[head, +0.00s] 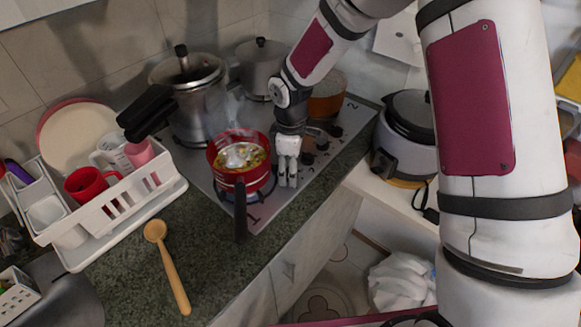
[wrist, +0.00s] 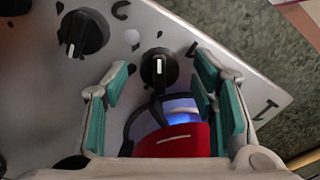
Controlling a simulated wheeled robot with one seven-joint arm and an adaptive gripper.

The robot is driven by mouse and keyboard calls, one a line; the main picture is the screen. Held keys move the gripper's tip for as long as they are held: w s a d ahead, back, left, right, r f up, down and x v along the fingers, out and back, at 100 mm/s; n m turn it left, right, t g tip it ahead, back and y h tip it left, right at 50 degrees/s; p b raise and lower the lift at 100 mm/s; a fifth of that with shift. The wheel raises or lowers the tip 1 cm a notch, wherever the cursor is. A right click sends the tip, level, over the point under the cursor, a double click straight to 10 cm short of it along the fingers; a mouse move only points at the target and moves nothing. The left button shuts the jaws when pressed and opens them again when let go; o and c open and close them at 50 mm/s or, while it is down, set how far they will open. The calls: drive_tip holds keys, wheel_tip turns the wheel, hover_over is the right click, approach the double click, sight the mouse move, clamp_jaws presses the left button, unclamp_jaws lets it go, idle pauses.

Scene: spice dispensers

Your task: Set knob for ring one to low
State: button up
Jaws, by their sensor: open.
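The black knob (wrist: 159,70) nearest the "1" mark (wrist: 268,105) lies between and just beyond my fingertips in the wrist view. Its white pointer line runs upward in the picture. An "L" mark (wrist: 191,47) is to its upper right. My gripper (wrist: 162,78) is open, with a teal pad on each side of the knob; contact cannot be told. In the head view my gripper (head: 288,170) points down beside the red pot (head: 240,178), hiding this knob. The pot is on ring one, where a blue flame (wrist: 182,116) shows beneath it.
Another black knob (wrist: 84,32) sits at the upper left in the wrist view. A pressure cooker (head: 190,90), a grey pot (head: 262,62) and an orange pot (head: 327,95) stand behind. A wooden spoon (head: 168,265) lies at front.

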wheel_tip(320, 180, up, 12)
idle(0.5)
idle(0.3)
drive_tip(key=s+d+r+m+t+h, duration=0.1)
drive_tip(key=s+d+r+m+t, duration=0.2)
drive_tip(key=s+d+r+m, duration=0.65)
drive_tip(key=s+d+r+m+t, duration=0.1)
drive_tip(key=s+d+r+m, duration=0.1)
drive_tip(key=s+r, duration=0.2)
drive_tip(key=s+d+r+m+t+y, duration=0.1)
drive_tip(key=s+d+r+m, duration=0.1)
drive_tip(key=s, duration=0.9)
wheel_tip(320, 180, up, 2)
drive_tip(key=shift+d+r+m, duration=0.25)
drive_tip(key=shift+d+m, duration=0.15)
drive_tip(key=shift+m, duration=0.25)
